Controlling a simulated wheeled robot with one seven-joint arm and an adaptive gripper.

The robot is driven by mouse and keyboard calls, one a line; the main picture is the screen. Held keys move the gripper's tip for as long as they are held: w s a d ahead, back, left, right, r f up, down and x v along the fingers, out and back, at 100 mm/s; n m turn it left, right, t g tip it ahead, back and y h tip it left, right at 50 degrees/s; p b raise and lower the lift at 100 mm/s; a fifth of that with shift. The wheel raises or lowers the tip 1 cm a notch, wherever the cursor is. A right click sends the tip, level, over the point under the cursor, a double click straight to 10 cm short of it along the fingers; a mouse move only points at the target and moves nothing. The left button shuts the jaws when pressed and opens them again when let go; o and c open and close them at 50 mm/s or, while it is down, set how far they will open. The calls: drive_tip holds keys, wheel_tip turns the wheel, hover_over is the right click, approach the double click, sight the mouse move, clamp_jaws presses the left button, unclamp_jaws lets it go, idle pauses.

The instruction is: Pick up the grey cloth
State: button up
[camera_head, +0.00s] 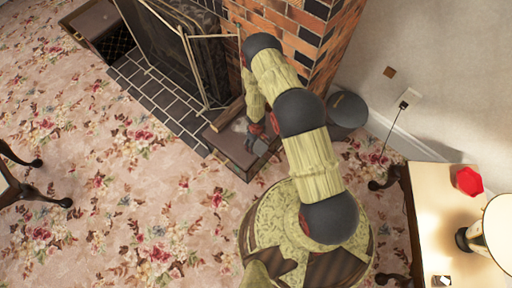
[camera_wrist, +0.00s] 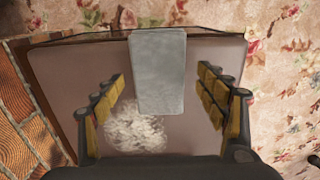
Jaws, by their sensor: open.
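A flat grey rectangle (camera_wrist: 158,70), which looks like the grey cloth, lies on the brown hearth box (camera_wrist: 85,70) in the wrist view. Its far end reaches the box's edge. My gripper (camera_wrist: 163,92) is open, with its yellow-padded fingers on either side of the near part of the rectangle and apart from it. In the head view my gripper (camera_head: 258,145) hangs over the box's right end. I cannot make out the rectangle there.
A whitish, fuzzy round patch (camera_wrist: 137,132) lies on the box nearer the wrist. Brick (camera_head: 290,40) rises behind the box, a fireplace screen (camera_head: 210,70) stands to its left and a dark bin (camera_head: 347,112) to its right. Floral carpet (camera_head: 120,200) is open in front.

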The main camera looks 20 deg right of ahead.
wheel_tip(320, 180, down, 2)
drive_tip(key=shift+f, duration=0.1)
drive_tip(key=c, duration=0.3)
drive_tip(key=c, duration=1)
drive_tip(key=shift+r, duration=0.2)
drive_tip(key=shift+c, duration=0.2)
